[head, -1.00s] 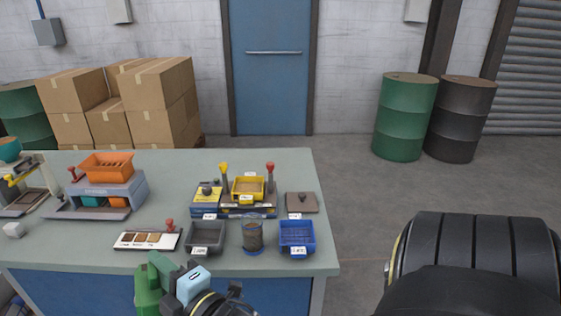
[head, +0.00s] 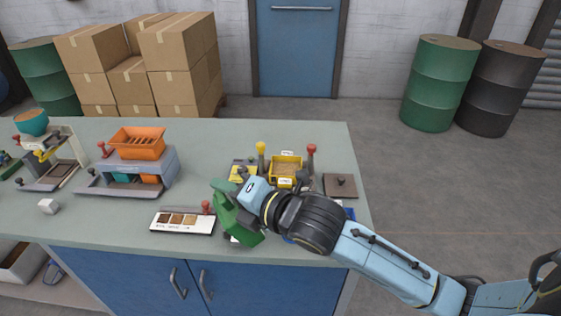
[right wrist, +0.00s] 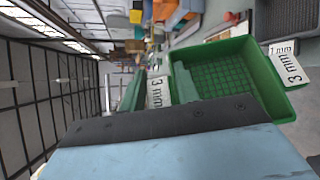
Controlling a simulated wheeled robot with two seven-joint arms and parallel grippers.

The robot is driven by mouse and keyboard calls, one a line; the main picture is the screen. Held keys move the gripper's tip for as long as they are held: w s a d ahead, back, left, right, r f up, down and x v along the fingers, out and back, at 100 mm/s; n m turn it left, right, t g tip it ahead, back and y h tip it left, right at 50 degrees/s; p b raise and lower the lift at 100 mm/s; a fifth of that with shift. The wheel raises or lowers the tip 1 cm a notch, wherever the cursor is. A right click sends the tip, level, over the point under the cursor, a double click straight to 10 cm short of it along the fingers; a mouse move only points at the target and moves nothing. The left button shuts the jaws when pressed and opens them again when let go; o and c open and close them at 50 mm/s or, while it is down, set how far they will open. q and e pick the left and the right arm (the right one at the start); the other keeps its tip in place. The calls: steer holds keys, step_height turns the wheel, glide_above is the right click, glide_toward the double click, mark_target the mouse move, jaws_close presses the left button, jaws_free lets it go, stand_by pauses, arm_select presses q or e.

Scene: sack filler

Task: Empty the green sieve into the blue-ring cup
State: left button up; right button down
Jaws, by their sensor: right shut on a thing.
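The green sieve (head: 236,218) is tilted in the head view, over the front of the workbench, beside the sample strip. My right gripper (head: 241,198) is shut on it. In the right wrist view the sieve (right wrist: 235,80) shows its gridded floor and "3 mm" labels; I see no clear grains in it. The blue-ring cup is hidden behind my right wrist in the head view; a small blue patch below the wrist could be part of it, but I cannot tell. My left gripper is not in view.
The workbench (head: 95,135) carries a white sample strip (head: 183,221), a yellow tray (head: 285,168), a dark plate (head: 340,186) and an orange hopper (head: 137,143). A blue tray (head: 349,213) is mostly behind my arm.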

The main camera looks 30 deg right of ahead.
steer(key=n+g, duration=0.1)
steer(key=n, duration=0.1)
steer(key=r+n+g+p, duration=0.1)
steer(key=n, duration=0.2)
steer(key=shift+w+p, duration=0.2)
steer(key=shift+p, duration=0.1)
steer(key=d+f+n+g+h+p, duration=0.1)
steer(key=d+n+p, duration=0.3)
steer(key=d+n, duration=0.5)
steer(key=shift+d+f+p, duration=0.15)
steer(key=shift+d+p, duration=0.15)
steer(key=shift+d, duration=0.6)
